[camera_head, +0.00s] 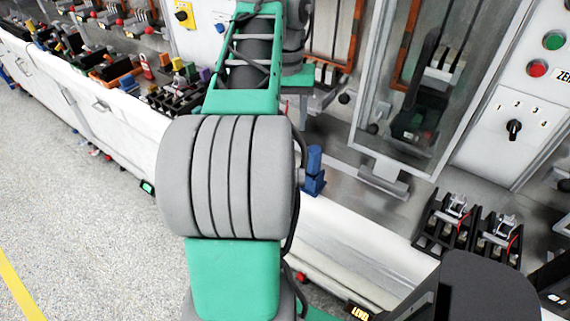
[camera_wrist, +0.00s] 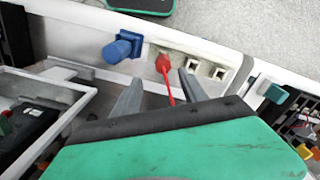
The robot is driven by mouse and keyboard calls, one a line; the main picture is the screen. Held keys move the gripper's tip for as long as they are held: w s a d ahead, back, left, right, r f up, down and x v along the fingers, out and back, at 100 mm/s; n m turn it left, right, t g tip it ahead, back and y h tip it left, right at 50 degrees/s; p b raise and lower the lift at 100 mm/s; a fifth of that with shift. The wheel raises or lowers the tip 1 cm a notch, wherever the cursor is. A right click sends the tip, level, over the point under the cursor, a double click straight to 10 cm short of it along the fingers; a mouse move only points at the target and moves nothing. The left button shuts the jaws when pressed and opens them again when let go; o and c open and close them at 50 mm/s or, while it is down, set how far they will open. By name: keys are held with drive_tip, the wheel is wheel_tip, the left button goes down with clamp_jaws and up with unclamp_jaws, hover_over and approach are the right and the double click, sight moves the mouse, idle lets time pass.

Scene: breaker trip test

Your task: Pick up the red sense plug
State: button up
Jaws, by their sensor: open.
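The red sense plug (camera_wrist: 164,66) shows in the wrist view on a pale block with sockets (camera_wrist: 221,73) along the white ledge, and a red lead runs from it toward my gripper. My gripper (camera_wrist: 160,84) is open, its two grey fingers on either side of the red plug and lead. I cannot tell whether the fingers touch it. A blue plug-like piece (camera_wrist: 122,47) stands just left of the red plug; a blue piece also shows in the head view (camera_head: 314,172) beside my arm. My arm hides the gripper and the red plug in the head view.
A glass-fronted cabinet (camera_head: 428,85) with a handle stands behind the bench. Black holders with clips (camera_head: 455,224) sit at the right. A teal connector (camera_wrist: 272,90) is right of the sockets. Crowded parts fill the left bench; the grey floor (camera_head: 75,215) is open.

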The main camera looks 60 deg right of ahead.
drive_tip(key=f+b, duration=0.1)
drive_tip(key=f, duration=0.1)
drive_tip(key=f+b, duration=0.3)
drive_tip(key=f, duration=0.2)
drive_tip(key=shift+w+a+b, duration=0.25)
drive_tip(key=shift+b, duration=0.05)
clamp_jaws()
idle(0.4)
